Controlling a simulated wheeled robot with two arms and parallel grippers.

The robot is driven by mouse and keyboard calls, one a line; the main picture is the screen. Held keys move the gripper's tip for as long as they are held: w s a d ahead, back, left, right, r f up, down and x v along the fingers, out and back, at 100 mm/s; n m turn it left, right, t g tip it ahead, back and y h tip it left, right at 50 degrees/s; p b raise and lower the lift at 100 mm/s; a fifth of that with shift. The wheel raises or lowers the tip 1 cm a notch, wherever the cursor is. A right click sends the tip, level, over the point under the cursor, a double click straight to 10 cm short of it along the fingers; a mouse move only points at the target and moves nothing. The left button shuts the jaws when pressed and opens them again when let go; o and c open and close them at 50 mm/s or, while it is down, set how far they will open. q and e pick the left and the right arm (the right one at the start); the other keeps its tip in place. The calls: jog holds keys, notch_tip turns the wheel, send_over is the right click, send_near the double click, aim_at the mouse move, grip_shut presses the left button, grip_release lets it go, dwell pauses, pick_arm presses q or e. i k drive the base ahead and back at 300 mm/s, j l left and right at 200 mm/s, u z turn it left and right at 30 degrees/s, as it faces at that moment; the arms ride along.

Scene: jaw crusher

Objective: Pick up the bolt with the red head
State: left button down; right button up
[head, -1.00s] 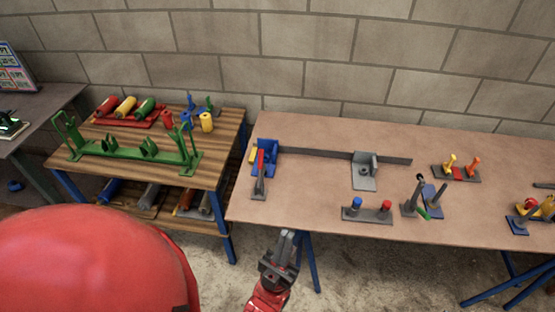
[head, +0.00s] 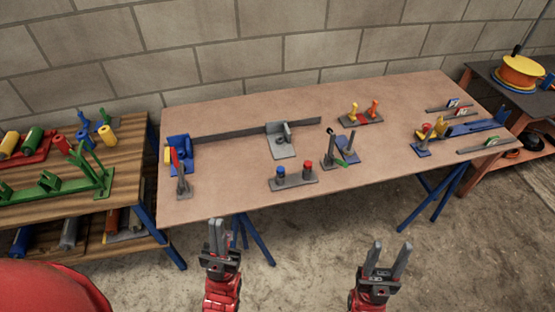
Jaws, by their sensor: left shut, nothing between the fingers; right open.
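The bolt with the red head (head: 307,167) stands upright in a grey holder (head: 293,181) near the front edge of the table. A bolt with a blue head (head: 280,172) stands to its left in the same holder. My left gripper (head: 216,228) is shut and empty, in front of the table's front edge and to the left of the holder. My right gripper (head: 388,257) is open and empty, in front of the table and to the right of the red bolt. Both grippers are apart from the bolts.
A wooden bench (head: 130,175) stands at left. Concrete floor is clear in front.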

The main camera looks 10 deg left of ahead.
aim_at(308, 164)
jog(key=i+l+u, duration=0.4)
jog(key=l, duration=0.25)
jog(key=l+u, duration=0.15)
jog(key=l, duration=0.2)
jog(key=i+l+u, duration=0.2)
jog(key=l, duration=0.2)
jog(key=k+j, duration=0.05)
